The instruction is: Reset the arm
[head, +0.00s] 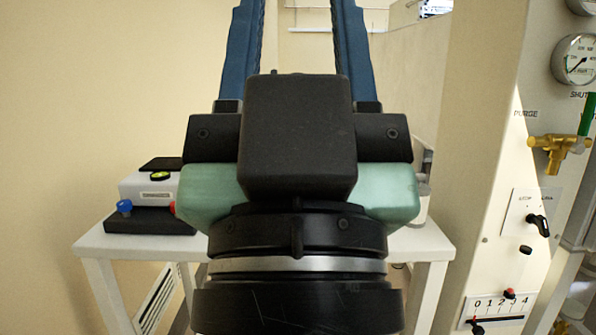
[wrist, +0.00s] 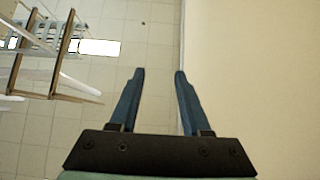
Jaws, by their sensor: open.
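My gripper (wrist: 158,76) shows in the wrist view with its two blue fingers apart and nothing between them. Beyond the fingers are a tiled floor and the foot of a cream wall. In the head view my gripper is large and close, covering the middle of the picture, with its blue fingers running up past the top edge. The fingertips are out of that view. The black and pale green body of my gripper hides much of what stands behind it.
A white table (head: 90,240) stands behind my gripper, bearing a grey and black device (head: 150,219) with blue and red knobs. At right is a cream panel (head: 505,150) with a gauge (head: 575,60), a brass valve (head: 557,143) and a black switch (head: 538,225). A rack (wrist: 45,45) stands at left in the wrist view.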

